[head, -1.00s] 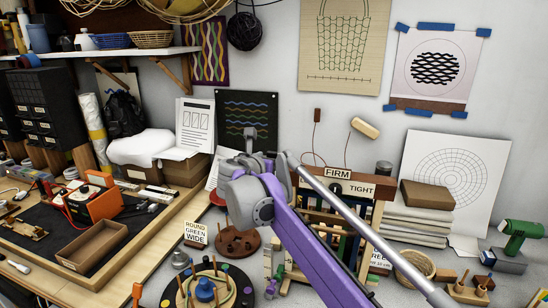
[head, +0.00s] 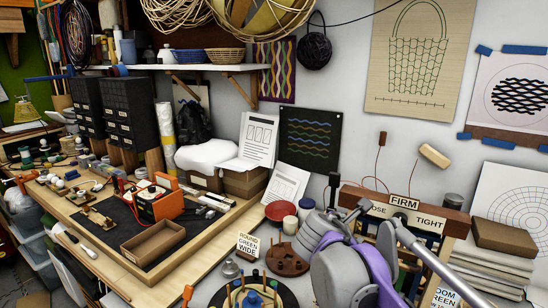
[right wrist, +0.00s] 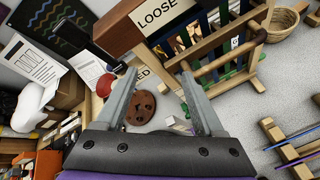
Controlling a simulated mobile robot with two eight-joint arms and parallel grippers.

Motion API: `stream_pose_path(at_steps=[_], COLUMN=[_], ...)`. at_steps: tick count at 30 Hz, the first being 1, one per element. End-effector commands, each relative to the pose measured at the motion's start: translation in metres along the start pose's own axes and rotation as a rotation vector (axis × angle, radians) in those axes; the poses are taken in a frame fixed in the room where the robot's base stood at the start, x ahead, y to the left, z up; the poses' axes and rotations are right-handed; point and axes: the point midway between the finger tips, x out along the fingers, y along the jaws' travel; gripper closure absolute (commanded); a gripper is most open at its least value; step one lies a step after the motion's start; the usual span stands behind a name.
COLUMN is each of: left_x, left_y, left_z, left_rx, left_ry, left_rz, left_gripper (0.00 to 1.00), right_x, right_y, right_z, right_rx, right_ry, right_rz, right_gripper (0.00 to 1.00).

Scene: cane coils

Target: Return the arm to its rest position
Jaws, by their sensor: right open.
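My right arm (head: 365,258), purple and grey, rises from the bottom right of the head view in front of the wooden rack. My right gripper (right wrist: 156,88) shows clearly in the right wrist view. Its two grey fingers are wide apart with nothing between them. Beyond them, and apart from them, a brown round block with holes (right wrist: 141,106) lies on the grey worktop. It also shows in the head view (head: 288,260), left of my arm. My left gripper is not in view.
The rack with a FIRM sign (head: 404,202) stands close behind and right of my arm. A peg disc (head: 235,294) and a ROUND GREEN WIDE card (head: 248,246) are left of it. An orange device (head: 158,201) and open box (head: 157,239) sit on the left bench.

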Motion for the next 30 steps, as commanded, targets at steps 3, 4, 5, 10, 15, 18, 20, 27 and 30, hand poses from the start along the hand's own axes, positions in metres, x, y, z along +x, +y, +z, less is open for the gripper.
stream_pose_path(at_steps=[3, 4, 5, 10, 15, 18, 20, 27, 30], left_x=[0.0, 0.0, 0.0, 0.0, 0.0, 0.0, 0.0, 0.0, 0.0], left_y=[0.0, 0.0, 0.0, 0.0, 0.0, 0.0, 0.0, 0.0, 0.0], left_z=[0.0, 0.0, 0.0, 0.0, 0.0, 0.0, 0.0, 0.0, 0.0], left_rx=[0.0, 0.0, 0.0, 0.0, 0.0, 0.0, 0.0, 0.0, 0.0], left_ry=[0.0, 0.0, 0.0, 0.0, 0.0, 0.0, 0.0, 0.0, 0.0], left_rz=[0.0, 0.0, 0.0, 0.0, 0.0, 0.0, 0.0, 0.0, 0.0], left_gripper=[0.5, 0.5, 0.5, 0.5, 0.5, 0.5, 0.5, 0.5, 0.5], right_x=[-0.012, -0.016, -0.021, -0.05, -0.076, -0.084, -0.087, -0.088, -0.088], right_y=[-0.092, -0.113, -0.133, -0.235, -0.298, -0.315, -0.32, -0.321, -0.321], right_z=[-0.032, -0.042, -0.053, -0.119, -0.173, -0.191, -0.197, -0.198, -0.198], right_rx=[0.454, 0.569, 0.681, 1.29, 1.724, 1.86, 1.902, 1.91, 1.91], right_ry=[0.12, 0.146, 0.171, 0.265, 0.299, 0.305, 0.305, 0.305, 0.305], right_rz=[-0.132, -0.169, -0.207, -0.449, -0.664, -0.743, -0.769, -0.774, -0.774], right_gripper=[0.3, 0.3, 0.3, 0.3, 0.3, 0.3, 0.3, 0.3, 0.3])
